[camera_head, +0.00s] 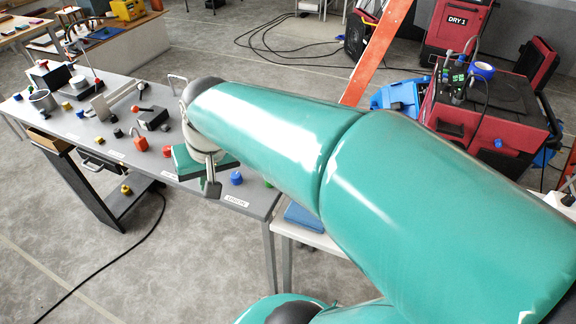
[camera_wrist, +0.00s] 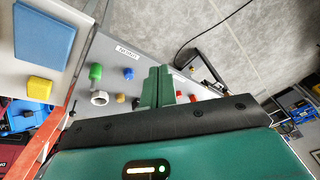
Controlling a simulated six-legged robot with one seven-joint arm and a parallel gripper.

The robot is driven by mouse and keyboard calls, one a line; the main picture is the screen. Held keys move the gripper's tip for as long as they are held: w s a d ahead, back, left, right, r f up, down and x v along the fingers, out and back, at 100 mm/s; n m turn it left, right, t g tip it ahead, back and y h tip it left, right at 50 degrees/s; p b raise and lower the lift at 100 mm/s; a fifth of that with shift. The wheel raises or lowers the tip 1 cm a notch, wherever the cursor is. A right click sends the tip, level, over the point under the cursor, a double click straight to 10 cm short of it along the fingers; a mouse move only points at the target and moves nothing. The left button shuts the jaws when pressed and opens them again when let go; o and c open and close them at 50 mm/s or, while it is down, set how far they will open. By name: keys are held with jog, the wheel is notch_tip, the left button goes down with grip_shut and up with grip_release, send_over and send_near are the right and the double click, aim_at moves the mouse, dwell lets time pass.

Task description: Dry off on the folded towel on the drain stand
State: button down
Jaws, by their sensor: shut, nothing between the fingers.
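A flat blue folded towel (camera_wrist: 44,36) lies on a white stand (camera_wrist: 22,82) at the upper left of the wrist view. In the head view only a blue piece of the towel (camera_head: 303,219) shows, as my arm hides much of it and of the white stand (camera_head: 292,236). My gripper (camera_head: 210,188) is shut and empty. It points down over the right part of the grey bench, to the left of the towel and apart from it. The wrist view shows its dark housing along the bottom; whether any water is on it cannot be told.
The grey bench (camera_head: 92,127) holds several small coloured parts. A yellow block (camera_wrist: 40,88) lies near the towel. An orange ladder (camera_head: 377,50) stands behind my arm.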

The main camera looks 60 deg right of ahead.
jog(key=s+d+f+m+g, duration=0.1)
jog(key=s+d+f+m, duration=0.2)
jog(key=d, duration=0.9)
jog(key=s+d+f+m+g, duration=0.2)
jog(key=s+d+f+m, duration=0.1)
jog(key=s+d+m, duration=0.4)
jog(key=s+d, duration=0.3)
jog(key=d, duration=0.2)
jog(key=shift+f+g, duration=0.2)
jog(key=shift+g, duration=0.1)
jog(key=shift+f, duration=0.1)
notch_tip(320, 180, down, 14)
jog(key=shift+r, duration=0.1)
